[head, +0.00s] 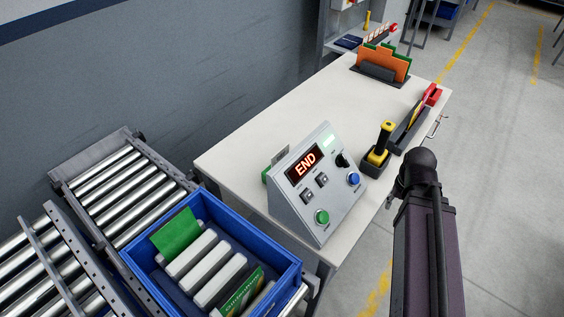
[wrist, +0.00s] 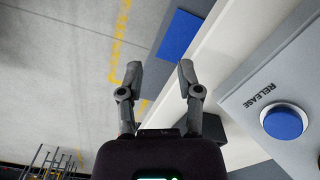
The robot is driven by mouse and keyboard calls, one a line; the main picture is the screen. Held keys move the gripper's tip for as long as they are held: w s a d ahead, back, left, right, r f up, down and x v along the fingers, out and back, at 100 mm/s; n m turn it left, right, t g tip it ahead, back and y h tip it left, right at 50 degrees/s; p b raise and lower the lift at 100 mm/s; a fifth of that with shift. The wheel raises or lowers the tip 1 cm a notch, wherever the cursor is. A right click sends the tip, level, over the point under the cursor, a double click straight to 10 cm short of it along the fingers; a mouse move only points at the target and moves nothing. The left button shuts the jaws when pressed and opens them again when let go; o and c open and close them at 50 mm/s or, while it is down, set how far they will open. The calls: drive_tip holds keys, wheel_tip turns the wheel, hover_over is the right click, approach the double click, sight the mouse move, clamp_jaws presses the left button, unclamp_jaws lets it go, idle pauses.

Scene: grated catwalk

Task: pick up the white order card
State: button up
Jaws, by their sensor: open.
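I cannot make out a white order card for certain in either view. A small pale grey card-like piece (head: 280,155) stands behind the control console (head: 318,190), beside a green piece, mostly hidden by it; it may be the card. My gripper (wrist: 160,75) is open and empty in the wrist view, its two fingers apart over the table's front edge. The console's blue RELEASE button (wrist: 284,122) is to the right of the fingers there. In the head view my dark arm shows at the right, but the fingers do not.
The white table (head: 235,150) bears the console, showing END, a yellow-and-black tool (head: 383,140) in a holder and an orange-and-green file rack (head: 383,62). A blue bin (head: 139,264) with white blocks and green cards stands by the roller conveyor (head: 120,190). The table's middle is clear.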

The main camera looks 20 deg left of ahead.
sight(280, 151)
drive_tip(key=w+a+r+n+p, duration=0.2)
drive_tip(key=a+r+n+p, duration=0.3)
drive_tip(key=a+n, duration=0.1)
drive_tip(key=w+a+r+n+p, duration=0.2)
drive_tip(key=a+r+n+p, duration=0.3)
drive_tip(key=a, duration=0.3)
drive_tip(key=w+a+r+n+p, duration=0.3)
drive_tip(key=a+r+n+p, duration=0.2)
drive_tip(key=a+n, duration=0.2)
drive_tip(key=shift+a+r+n, duration=0.35)
drive_tip(key=shift+a+n, duration=0.05)
drive_tip(key=a+n, duration=0.4)
drive_tip(key=a, duration=0.1)
drive_tip(key=s+a+n, duration=0.1)
drive_tip(key=a+n, duration=0.3)
drive_tip(key=a, duration=0.1)
drive_tip(key=s+a+n, duration=0.1)
drive_tip(key=a+n, duration=0.3)
drive_tip(key=a, duration=0.1)
drive_tip(key=shift+r+p, duration=0.25)
drive_tip(key=shift+p, duration=0.15)
drive_tip(key=shift+d+f, duration=0.1)
wheel_tip(280, 151, down, 8)
drive_tip(key=b, duration=0.8)
drive_tip(key=shift+f+b, duration=0.25)
drive_tip(key=shift+b, duration=0.05)
drive_tip(key=shift+f, duration=0.1)
drive_tip(key=shift+f+b, duration=2.5)
drive_tip(key=shift+b, duration=0.1)
